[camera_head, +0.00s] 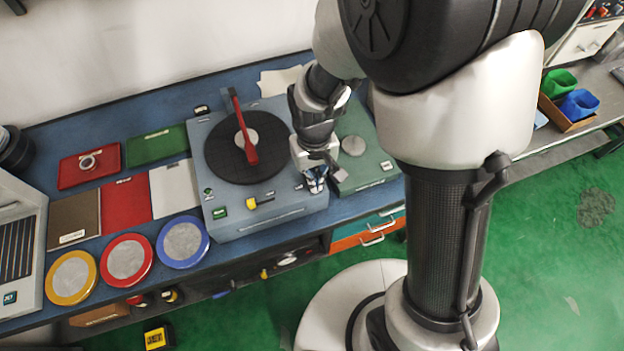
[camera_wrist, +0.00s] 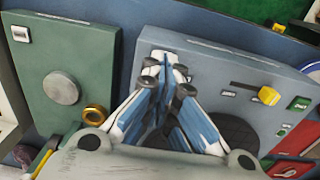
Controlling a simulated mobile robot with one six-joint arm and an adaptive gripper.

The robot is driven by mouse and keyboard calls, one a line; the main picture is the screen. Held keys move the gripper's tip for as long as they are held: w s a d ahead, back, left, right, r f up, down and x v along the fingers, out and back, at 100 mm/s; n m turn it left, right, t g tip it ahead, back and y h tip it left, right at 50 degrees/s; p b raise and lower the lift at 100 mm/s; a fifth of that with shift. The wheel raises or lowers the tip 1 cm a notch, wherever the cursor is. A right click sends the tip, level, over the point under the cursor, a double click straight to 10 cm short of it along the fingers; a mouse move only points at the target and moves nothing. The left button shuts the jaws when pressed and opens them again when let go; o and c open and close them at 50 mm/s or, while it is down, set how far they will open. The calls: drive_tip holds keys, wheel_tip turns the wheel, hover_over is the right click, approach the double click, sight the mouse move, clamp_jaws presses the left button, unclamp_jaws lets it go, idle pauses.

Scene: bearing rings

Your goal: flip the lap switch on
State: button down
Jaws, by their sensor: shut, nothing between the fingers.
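The lap machine (camera_head: 285,200) is a blue-grey box with a dark round plate (camera_head: 225,160) and a red arm (camera_head: 245,140) across it. My gripper (camera_head: 317,186) is shut and empty, pointing down over the machine's front right corner. In the wrist view its blue-and-white fingers (camera_wrist: 166,70) meet close to a small pale fitting (camera_wrist: 150,71) on the machine top, likely the switch. The fingers partly hide it, so its position and any contact cannot be told. A yellow slider knob (camera_wrist: 268,96) and a green label (camera_wrist: 299,103) lie farther along the same edge.
A green-grey unit with a round disc (camera_head: 354,145) stands close on the right. A brass ring (camera_wrist: 94,115) lies near it. Coloured plates and round yellow, red and blue-rimmed discs (camera_head: 182,241) cover the bench to the left. My arm blocks part of the view.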

drive_tip(key=shift+f+b, duration=0.35)
drive_tip(key=shift+f, duration=0.2)
drive_tip(key=shift+r, duration=0.15)
wheel_tip(320, 180, up, 7)
drive_tip(key=p, duration=0.6)
idle(0.7)
